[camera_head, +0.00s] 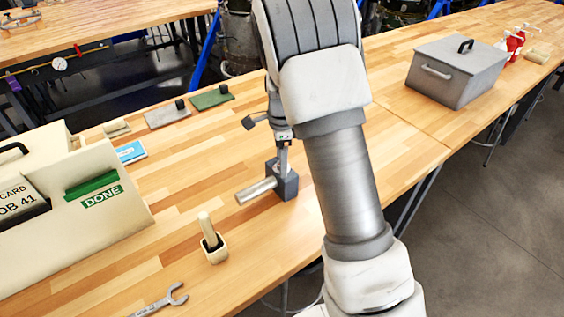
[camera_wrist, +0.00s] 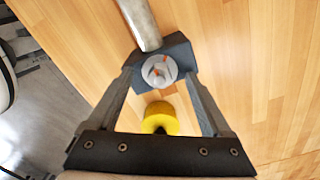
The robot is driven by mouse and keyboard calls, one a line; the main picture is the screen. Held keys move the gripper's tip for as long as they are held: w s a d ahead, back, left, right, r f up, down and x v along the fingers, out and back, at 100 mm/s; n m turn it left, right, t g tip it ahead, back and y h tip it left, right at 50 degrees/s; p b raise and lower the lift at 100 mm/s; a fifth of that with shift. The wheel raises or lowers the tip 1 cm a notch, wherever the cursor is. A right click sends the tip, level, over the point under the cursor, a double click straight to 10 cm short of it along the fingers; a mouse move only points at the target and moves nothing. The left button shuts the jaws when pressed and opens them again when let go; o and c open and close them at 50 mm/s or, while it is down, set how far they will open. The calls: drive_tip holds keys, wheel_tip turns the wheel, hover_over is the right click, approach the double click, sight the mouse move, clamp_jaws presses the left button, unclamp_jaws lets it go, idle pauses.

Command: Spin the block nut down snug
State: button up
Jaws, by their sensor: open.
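The dark grey block (camera_head: 289,184) stands on the wooden bench with a bare metal bar (camera_head: 256,190) sticking out to its left. In the wrist view the block (camera_wrist: 181,52) carries a round light grey nut (camera_wrist: 159,71) on its upper face, with red marks on it. The bar (camera_wrist: 140,24) runs up from the block there. My gripper (camera_head: 283,158) points down just over the block. In the wrist view my gripper (camera_wrist: 159,82) is open, one finger on each side of the nut, with gaps visible. Whether the nut sits against the block is unclear.
A yellow round piece (camera_wrist: 160,118) with a dark centre shows between my fingers. A small holder (camera_head: 215,251) with a handled tool and an open-ended wrench (camera_head: 163,302) lie nearer. A cream card box (camera_head: 70,225) is left; a grey lidded box (camera_head: 455,75) stands right.

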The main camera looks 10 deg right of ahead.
drive_tip(key=shift+r, duration=0.1)
drive_tip(key=shift+r+p, duration=1.95)
drive_tip(key=shift+r, duration=0.5)
